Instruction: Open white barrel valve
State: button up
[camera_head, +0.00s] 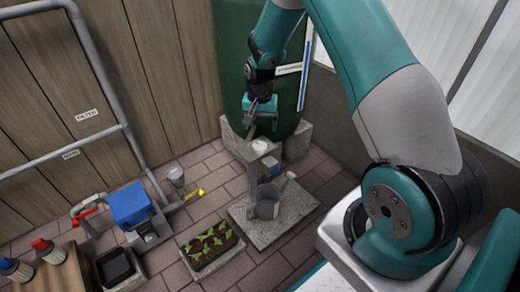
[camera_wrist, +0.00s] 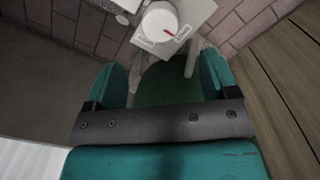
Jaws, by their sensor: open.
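The white valve (camera_head: 262,146) is a round knob on a grey block at the foot of the dark green barrel (camera_head: 230,60). In the wrist view the white knob (camera_wrist: 160,22) shows a red mark on its face, on a pale plate. My gripper (camera_head: 257,118) hangs just above the knob, in front of the barrel. In the wrist view its two teal fingers stand wide apart, and my gripper (camera_wrist: 160,74) is empty. The knob lies ahead of the fingertips, not between them. Whether the valve is open or shut I cannot tell.
A grey watering can (camera_head: 266,203) stands on a stone slab (camera_head: 300,207) below the knob. A planter with seedlings (camera_head: 210,246) and a blue pump (camera_head: 132,205) with a yellow tap stand at the left. Grey pipes (camera_head: 95,60) run along the wooden wall. Brick floor lies between.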

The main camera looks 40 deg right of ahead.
aim_at(260, 145)
notch_tip(260, 145, down, 9)
jog(key=b, duration=0.3)
jog(key=c, duration=0.9)
